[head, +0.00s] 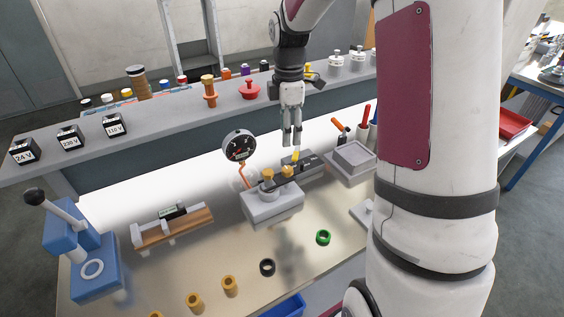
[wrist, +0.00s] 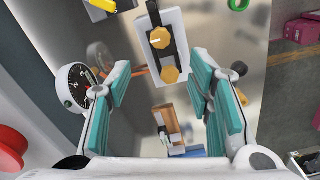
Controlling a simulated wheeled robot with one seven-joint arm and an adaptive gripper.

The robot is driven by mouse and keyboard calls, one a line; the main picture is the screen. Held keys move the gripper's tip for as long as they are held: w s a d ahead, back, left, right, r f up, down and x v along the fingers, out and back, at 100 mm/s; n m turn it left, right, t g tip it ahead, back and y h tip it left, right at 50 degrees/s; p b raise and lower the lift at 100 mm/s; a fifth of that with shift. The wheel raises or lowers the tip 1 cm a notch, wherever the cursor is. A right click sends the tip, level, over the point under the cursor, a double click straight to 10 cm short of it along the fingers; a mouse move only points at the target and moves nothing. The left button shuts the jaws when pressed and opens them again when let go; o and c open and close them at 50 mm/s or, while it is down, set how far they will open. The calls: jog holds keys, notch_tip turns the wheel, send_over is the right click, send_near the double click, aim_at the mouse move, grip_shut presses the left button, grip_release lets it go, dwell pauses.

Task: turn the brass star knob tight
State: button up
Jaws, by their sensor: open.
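The grey fixture block (head: 275,206) stands on the bench with a dark bar across its top. Two brass knobs sit on it. The other brass knob (head: 287,170) has a pale pointer mark in the wrist view (wrist: 159,40). My gripper (head: 292,143) is open and empty, pointing down above the fixture, apart from both knobs. Whether the star knob is seated tight cannot be seen.
A round dial gauge (head: 239,147) stands close behind the fixture, with an orange tube. A grey tray (head: 354,158) is to the right, a wooden stand (head: 174,230) to the left. Loose rings lie in front.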

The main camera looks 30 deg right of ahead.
aim_at(288, 169)
notch_tip(288, 169, down, 12)
jog(key=shift+f+p, duration=0.15)
jog(key=shift+p, duration=0.35)
grip_shut()
